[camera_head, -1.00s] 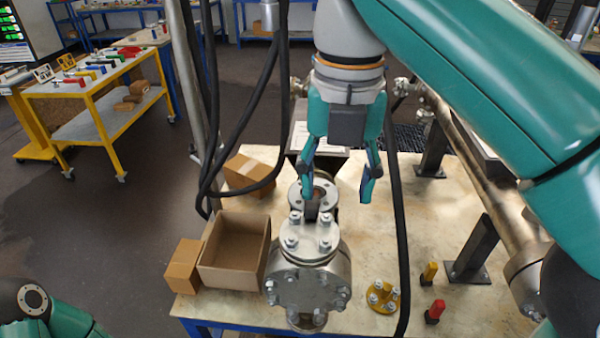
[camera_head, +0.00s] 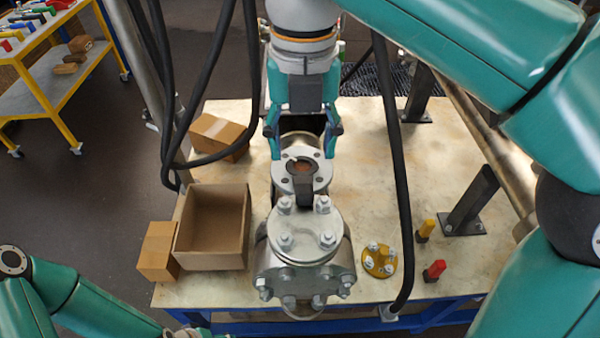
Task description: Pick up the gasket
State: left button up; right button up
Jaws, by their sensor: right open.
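The vessel (camera_head: 305,262) stands on the table with a bolted top cover. Behind its cover is an open round flange (camera_head: 316,178) with bolt holes and a brownish, dark centre. I cannot clearly make out a separate gasket; the small brown area in that opening may be part of it. My right gripper (camera_head: 302,150) points down with its fingers apart, one on each side of the flange's far edge. It holds nothing visible; whether the fingers touch the flange I cannot tell. My left arm shows at the lower left, its gripper out of view.
An open cardboard box (camera_head: 213,262) and a small closed box (camera_head: 157,251) stand left of the vessel. Another carton (camera_head: 218,136) lies behind. A yellow bolted disc (camera_head: 379,262), a yellow piece (camera_head: 426,230) and a red piece (camera_head: 435,270) are on the right. Black cables hang nearby.

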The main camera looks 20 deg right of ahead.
aim_at(303, 183)
notch_tip(303, 183, down, 8)
jog(key=shift+d+f+b, duration=0.15)
jog(key=shift+f+b, duration=0.1)
jog(key=shift+b, duration=0.35)
jog(key=shift+w, duration=0.1)
jog(key=c, duration=1.1)
